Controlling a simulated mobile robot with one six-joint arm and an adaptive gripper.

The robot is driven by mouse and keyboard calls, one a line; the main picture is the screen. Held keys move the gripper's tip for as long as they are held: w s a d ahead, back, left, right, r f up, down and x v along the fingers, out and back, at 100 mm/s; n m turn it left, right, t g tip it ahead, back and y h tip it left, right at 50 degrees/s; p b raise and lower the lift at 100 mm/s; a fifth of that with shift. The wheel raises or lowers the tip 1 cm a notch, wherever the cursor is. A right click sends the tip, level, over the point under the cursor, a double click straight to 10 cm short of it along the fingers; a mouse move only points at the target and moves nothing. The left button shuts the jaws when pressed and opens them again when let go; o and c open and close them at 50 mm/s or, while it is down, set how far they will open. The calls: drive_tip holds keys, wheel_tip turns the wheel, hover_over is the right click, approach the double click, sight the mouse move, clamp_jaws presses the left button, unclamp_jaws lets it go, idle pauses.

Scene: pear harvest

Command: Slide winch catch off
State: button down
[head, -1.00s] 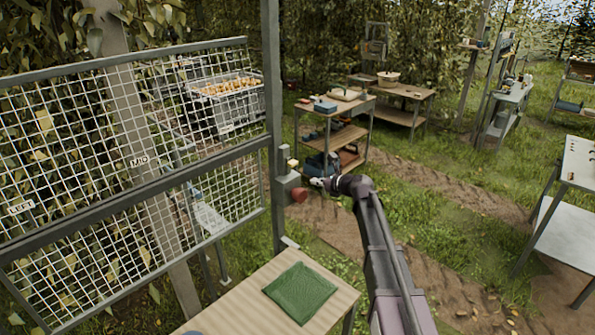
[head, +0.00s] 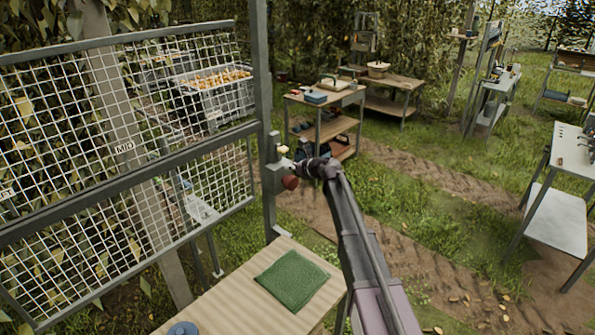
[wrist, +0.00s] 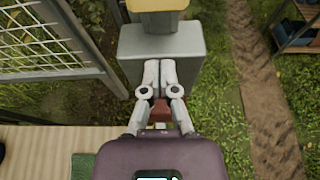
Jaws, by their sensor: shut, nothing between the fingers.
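A grey box (head: 271,178) is fixed to the mesh gate's post, with a small yellow block (head: 282,149) at its top and a red knob (head: 290,182) on its side. I cannot tell which part is the winch catch. In the wrist view the yellow block (wrist: 158,8) stands beyond the grey box (wrist: 190,42). My gripper (wrist: 160,68) is shut and empty, its fingertips over the box face, short of the yellow block. Contact is unclear. The red knob (wrist: 159,112) shows partly behind the fingers. In the head view the arm partly hides my gripper (head: 290,163).
The mesh gate (head: 130,150) fills the left, with a crate of yellow fruit (head: 210,100) behind it. A wooden table with a green cloth (head: 291,280) is below. A cart (head: 322,133) stands behind the arm.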

sight(280, 157)
drive_tip(key=shift+w+a+r+p, duration=0.15)
drive_tip(key=shift+w+a+p, duration=0.15)
drive_tip(key=shift+w+a, duration=0.15)
drive_tip(key=shift+s+r+p, duration=0.1)
drive_tip(key=shift+r+p, duration=1.55)
drive_tip(key=shift+r, duration=0.15)
wheel_tip(280, 157, up, 4)
drive_tip(key=p, duration=0.4)
drive_tip(key=shift+f, duration=0.2)
drive_tip(key=shift+f+b, duration=0.2)
drive_tip(key=shift+b, duration=0.1)
wheel_tip(280, 157, down, 4)
drive_tip(key=b, duration=0.4)
drive_tip(key=p+v, duration=0.3)
drive_tip(key=v, duration=0.7)
drive_tip(key=shift+r+p, duration=0.2)
drive_tip(key=shift+p, duration=0.1)
